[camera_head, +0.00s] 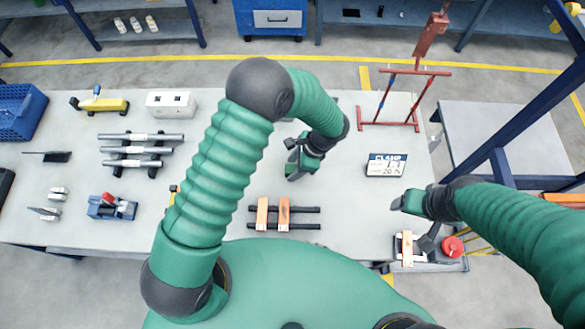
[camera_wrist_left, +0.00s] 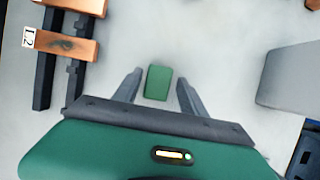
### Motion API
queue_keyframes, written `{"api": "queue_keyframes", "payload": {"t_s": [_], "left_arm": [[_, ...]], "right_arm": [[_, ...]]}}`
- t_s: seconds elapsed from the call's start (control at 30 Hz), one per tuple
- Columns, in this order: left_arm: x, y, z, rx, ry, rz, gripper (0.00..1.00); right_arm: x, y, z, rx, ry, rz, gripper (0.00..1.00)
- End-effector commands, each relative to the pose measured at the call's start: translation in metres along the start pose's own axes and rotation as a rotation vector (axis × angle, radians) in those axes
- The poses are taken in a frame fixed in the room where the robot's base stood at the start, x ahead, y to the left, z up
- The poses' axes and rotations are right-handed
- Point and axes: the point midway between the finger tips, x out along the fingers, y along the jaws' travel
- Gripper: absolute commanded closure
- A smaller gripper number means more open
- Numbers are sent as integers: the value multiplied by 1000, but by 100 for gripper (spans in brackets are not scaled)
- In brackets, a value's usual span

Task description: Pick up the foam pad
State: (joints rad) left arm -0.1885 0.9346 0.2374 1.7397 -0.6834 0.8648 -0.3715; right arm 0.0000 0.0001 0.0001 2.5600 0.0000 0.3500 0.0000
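A small green rectangular block (camera_wrist_left: 158,82), which looks like the foam pad, lies on the pale table in the left wrist view. My left gripper (camera_wrist_left: 158,92) is open, with one finger to each side of the pad as seen from the wrist. I cannot tell how high the fingers are above it. In the head view my left gripper (camera_head: 296,170) points down over the middle of the table, and I cannot make out the pad there. My right gripper (camera_head: 398,205) is over the table's right side; its finger opening does not show clearly.
Two orange bars (camera_head: 262,212) rest across black rails (camera_head: 310,227) near the front edge. A clamp sign (camera_head: 386,165) and a red stand (camera_head: 410,123) are to the right. A grey block (camera_wrist_left: 288,75) is at the wrist view's right. Table around the pad is clear.

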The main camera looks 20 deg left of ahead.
Motion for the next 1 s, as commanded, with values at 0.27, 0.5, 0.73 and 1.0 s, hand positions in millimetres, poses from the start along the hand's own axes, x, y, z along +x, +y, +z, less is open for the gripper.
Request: {"api": "queue_keyframes", "payload": {"t_s": [0.27,0.5,0.73,1.0], "left_arm": [[-1,0,-1,1,0,-1,89],[-1,0,-1,1,0,0,100],[-14,-1,4,-1,3,-3,100],[-72,0,28,-1,3,-3,100]], "right_arm": [[0,0,0,0,0,0,26],[0,0,0,0,0,0,26],[3,0,1,0,0,0,26],[11,0,3,0,0,0,26]]}}
